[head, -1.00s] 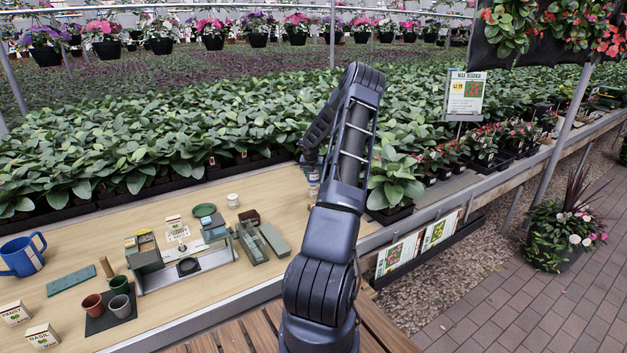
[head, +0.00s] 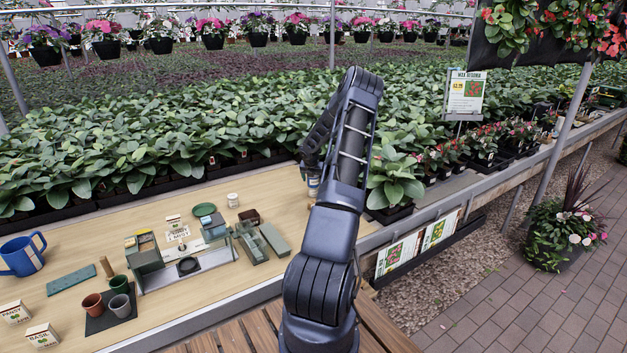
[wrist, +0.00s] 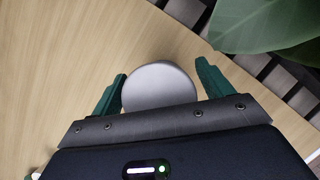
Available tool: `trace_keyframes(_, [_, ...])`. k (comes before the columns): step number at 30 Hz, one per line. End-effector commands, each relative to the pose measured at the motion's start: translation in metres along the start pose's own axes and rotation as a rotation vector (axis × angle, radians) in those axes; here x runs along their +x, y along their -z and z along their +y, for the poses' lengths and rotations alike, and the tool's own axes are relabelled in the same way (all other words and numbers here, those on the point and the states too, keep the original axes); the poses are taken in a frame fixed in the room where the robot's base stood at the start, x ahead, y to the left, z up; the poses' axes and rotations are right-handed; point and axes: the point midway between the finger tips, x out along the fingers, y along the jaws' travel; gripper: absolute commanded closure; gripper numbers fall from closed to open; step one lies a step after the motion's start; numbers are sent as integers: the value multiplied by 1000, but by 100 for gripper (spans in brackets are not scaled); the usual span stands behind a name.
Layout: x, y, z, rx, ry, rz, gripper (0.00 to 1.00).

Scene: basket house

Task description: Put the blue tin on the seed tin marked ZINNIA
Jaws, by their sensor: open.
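In the wrist view, a round pale grey top (wrist: 158,86) lies between the green fingers of my gripper (wrist: 161,69). The fingers are open, one on each side of it. In the head view, a small tin with a bluish side (head: 313,187) stands on the bench below my arm's end, partly hidden by the arm. It seems to be the blue tin. My gripper's fingers are not clear there. Boxes lettered PANSY (head: 15,313) and BASIL (head: 42,337) stand at the front left. I cannot read ZINNIA on anything.
The wooden bench (head: 90,235) holds a blue mug (head: 22,256), pots on a dark mat (head: 108,318), a small white jar (head: 233,200) and a cluster of boxes and trays. Leafy plants (head: 395,180) stand close beside the tin. Bare wood lies left of it.

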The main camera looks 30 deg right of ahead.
Motion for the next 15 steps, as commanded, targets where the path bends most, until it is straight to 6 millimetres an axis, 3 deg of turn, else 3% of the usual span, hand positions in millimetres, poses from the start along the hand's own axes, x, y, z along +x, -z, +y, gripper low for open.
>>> trace_keyframes(7, [-22,-2,0,1,1,-2,21])
trace_keyframes(15, [-72,-2,-1,1,0,-3,21])
